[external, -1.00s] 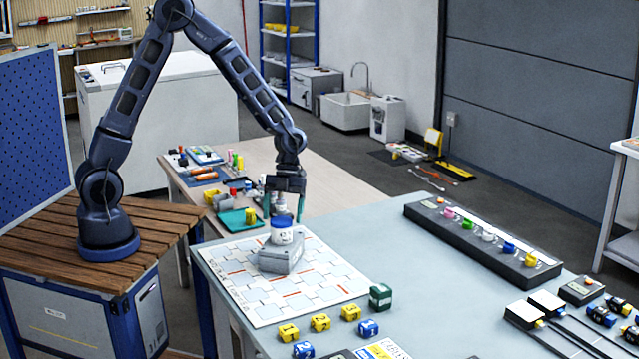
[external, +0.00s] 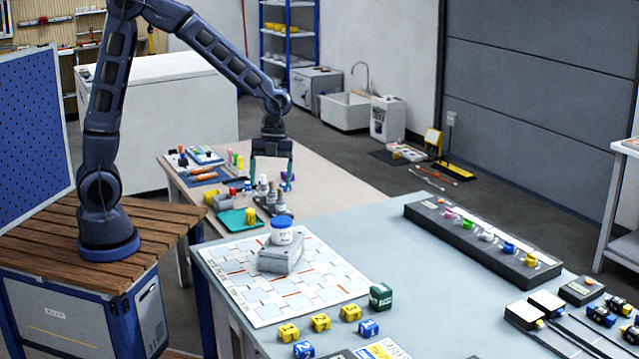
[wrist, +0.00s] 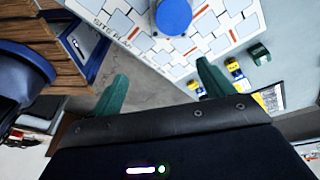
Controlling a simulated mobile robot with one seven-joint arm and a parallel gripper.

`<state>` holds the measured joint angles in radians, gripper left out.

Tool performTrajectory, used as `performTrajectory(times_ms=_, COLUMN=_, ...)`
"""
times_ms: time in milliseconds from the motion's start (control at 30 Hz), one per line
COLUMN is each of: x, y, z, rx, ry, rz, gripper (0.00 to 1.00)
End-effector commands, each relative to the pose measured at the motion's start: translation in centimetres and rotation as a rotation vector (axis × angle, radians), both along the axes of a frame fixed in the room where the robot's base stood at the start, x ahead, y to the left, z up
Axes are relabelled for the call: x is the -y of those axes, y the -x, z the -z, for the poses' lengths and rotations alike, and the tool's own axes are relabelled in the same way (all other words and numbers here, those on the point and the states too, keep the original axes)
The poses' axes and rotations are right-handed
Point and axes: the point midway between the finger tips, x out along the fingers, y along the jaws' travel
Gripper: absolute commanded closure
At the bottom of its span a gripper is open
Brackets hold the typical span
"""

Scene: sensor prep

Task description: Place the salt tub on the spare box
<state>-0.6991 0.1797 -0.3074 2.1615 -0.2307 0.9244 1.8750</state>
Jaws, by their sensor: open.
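The salt tub (external: 281,231) is a small white tub with a blue lid. It stands upright on the grey spare box (external: 281,256), which lies on the white site plan sheet (external: 333,283) on the near table. In the wrist view the blue lid of the tub (wrist: 174,16) is at the top edge, and the box under it is hidden or out of frame. My gripper (external: 271,183) has green fingers, is open and empty, and hangs above and behind the tub, apart from it. The open green fingers also show in the wrist view (wrist: 162,85).
A green block (external: 380,296) and several yellow and blue numbered cubes (external: 320,322) stand near the sheet's front corner. A long dark rack (external: 483,240) lies at the right. The wooden table (external: 330,192) behind holds small bottles and a green tray (external: 238,219). The grey table's middle is clear.

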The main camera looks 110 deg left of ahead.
Motion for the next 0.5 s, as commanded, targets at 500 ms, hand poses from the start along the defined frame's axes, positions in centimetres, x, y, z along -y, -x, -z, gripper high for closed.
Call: performTrajectory(times_ms=500, x=8.6, y=7.2, z=-9.3, rx=0.018, ry=-0.17, rz=-0.471, gripper=0.2)
